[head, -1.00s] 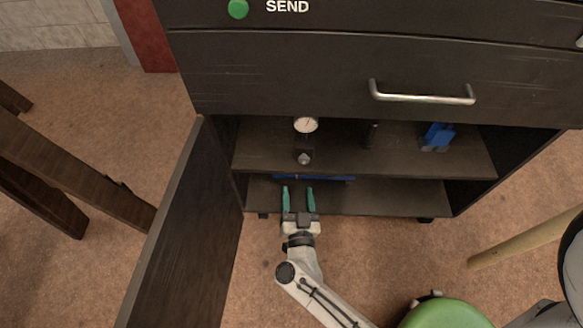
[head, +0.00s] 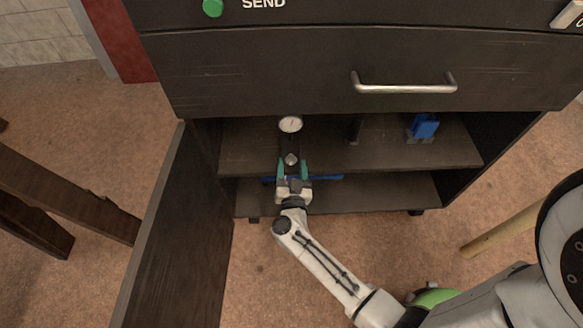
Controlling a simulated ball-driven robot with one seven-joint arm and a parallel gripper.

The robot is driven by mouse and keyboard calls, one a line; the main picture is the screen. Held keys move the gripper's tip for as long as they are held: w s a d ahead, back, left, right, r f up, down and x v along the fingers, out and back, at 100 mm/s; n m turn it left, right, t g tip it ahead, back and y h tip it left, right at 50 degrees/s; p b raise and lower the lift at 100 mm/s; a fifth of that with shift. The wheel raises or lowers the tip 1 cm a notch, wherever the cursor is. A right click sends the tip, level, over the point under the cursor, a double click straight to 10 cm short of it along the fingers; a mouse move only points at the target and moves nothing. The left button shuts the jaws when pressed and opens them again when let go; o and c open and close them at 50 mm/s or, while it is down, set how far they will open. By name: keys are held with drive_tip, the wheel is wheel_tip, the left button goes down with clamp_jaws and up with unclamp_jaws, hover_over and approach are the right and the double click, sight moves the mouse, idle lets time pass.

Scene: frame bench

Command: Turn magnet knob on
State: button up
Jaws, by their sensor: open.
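The magnet base with a dial gauge (head: 290,124) stands on the upper shelf inside the open cabinet. Its round grey knob (head: 291,159) faces me at the front of the base. My gripper (head: 292,168) has green fingers, is open, and points into the cabinet. In the picture its fingertips lie to the left and right of the knob. I cannot tell from this view whether they touch it or how deep they reach. The lower part of the base is partly hidden by the fingers.
A blue object (head: 425,126) and a dark post (head: 354,130) stand further right on the shelf (head: 390,150). A long blue item (head: 325,178) lies below. The open door (head: 180,225) is left of my arm. A drawer with a handle (head: 404,89) is above.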

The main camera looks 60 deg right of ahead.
drive_tip(key=c, duration=1)
drive_tip(key=shift+d+m+p, duration=0.1)
drive_tip(key=shift+m+p, duration=0.25)
drive_tip(key=shift+m, duration=1.25)
drive_tip(key=shift+c, duration=0.2)
drive_tip(key=o, duration=1)
drive_tip(key=shift+o, duration=0.2)
drive_tip(key=p+v, duration=0.1)
drive_tip(key=v, duration=0.9)
drive_tip(key=shift+s+a+p, duration=0.25)
drive_tip(key=shift+a+p, duration=0.05)
drive_tip(key=shift+a, duration=0.05)
